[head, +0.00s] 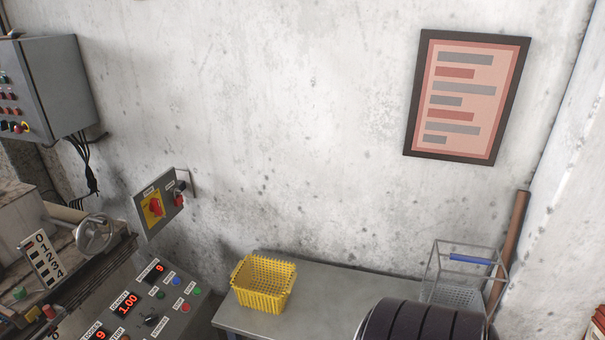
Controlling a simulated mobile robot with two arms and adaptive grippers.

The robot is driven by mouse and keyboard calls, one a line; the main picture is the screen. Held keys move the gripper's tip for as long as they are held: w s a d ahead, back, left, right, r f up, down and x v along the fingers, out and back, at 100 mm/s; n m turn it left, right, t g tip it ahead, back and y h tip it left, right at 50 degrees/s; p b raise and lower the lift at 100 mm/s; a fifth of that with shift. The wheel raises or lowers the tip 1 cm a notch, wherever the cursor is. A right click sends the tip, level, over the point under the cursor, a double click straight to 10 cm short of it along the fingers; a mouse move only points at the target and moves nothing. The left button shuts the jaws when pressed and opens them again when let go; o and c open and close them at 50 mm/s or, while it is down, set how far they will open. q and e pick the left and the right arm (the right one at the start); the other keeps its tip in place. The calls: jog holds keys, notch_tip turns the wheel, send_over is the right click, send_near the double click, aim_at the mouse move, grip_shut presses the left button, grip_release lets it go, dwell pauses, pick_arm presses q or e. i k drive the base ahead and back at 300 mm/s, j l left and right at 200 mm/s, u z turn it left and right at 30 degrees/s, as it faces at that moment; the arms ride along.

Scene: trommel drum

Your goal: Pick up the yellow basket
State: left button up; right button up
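A yellow basket (263,284) with open lattice walls stands upright on a grey table (325,299) against the wall, low in the middle of the head view. It sits near the table's left end and looks empty, though its floor is only partly visible. Neither of my grippers shows in the head view.
A wire basket with a blue handle (470,259) stands at the table's right. A dark ribbed drum (420,322) blocks the table's front right. A control panel (150,300) with displays is left of the table. A switch box (160,205) and framed sign (467,97) hang on the wall.

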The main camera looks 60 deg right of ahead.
aim_at(262, 284)
jog(key=z, duration=1.6)
